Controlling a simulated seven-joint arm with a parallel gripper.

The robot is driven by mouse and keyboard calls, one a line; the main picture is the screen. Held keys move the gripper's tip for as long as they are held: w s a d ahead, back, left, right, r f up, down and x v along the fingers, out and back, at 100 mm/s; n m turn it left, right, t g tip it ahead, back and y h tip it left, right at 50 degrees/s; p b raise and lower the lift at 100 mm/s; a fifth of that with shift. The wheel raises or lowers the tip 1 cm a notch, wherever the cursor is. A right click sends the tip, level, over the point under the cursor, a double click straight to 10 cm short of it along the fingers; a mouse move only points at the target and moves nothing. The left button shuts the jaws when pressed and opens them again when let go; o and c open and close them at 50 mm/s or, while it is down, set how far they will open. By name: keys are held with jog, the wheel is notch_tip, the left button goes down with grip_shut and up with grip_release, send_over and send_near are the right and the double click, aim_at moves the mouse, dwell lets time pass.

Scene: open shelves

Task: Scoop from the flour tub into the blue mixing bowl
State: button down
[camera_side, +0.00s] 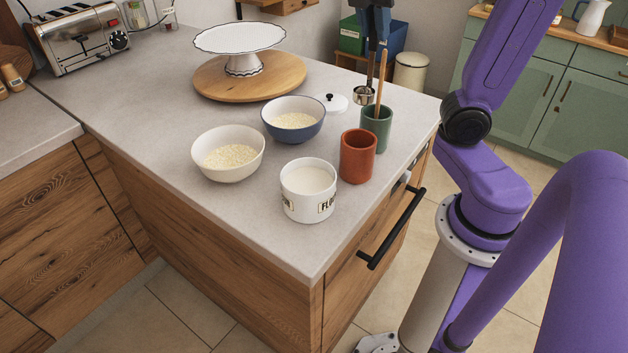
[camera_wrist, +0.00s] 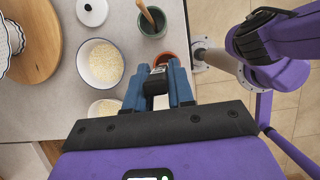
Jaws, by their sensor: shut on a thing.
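My gripper (camera_side: 373,38) is shut on the handle of a metal scoop (camera_side: 363,96), which hangs down over the counter near the green cup. Whether the scoop holds anything, I cannot tell. The wrist view shows my gripper (camera_wrist: 158,92) around the dark handle end (camera_wrist: 157,80); the scoop's cup is hidden there. The white flour tub (camera_side: 308,207) stands open near the counter's front edge, with white flour inside; it is hidden in the wrist view. The blue mixing bowl (camera_side: 291,130) holds pale grainy contents; it also shows in the wrist view (camera_wrist: 83,67).
A cream bowl (camera_side: 228,172) with similar contents stands left of the tub. A red cup (camera_side: 357,160) and a green cup (camera_side: 376,130) with a wooden handle stand at right. A white lid (camera_side: 335,104) lies behind. A cake stand (camera_side: 241,40) rests on a round board (camera_side: 250,86).

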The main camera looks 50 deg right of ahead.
dwell(0.4)
jog(key=w+a+f, duration=0.1)
jog(key=a+f, duration=0.1)
jog(key=a, duration=0.5)
jog(key=w+a+f, duration=0.2)
jog(key=a+f, duration=0.1)
jog(key=a, duration=0.4)
notch_tip(320, 180, down, 10)
jog(key=shift+f, duration=0.25)
dwell(0.5)
jog(key=shift+a, duration=0.1)
dwell(0.4)
notch_tip(320, 180, up, 11)
dwell(1.3)
jog(key=shift+r, duration=0.1)
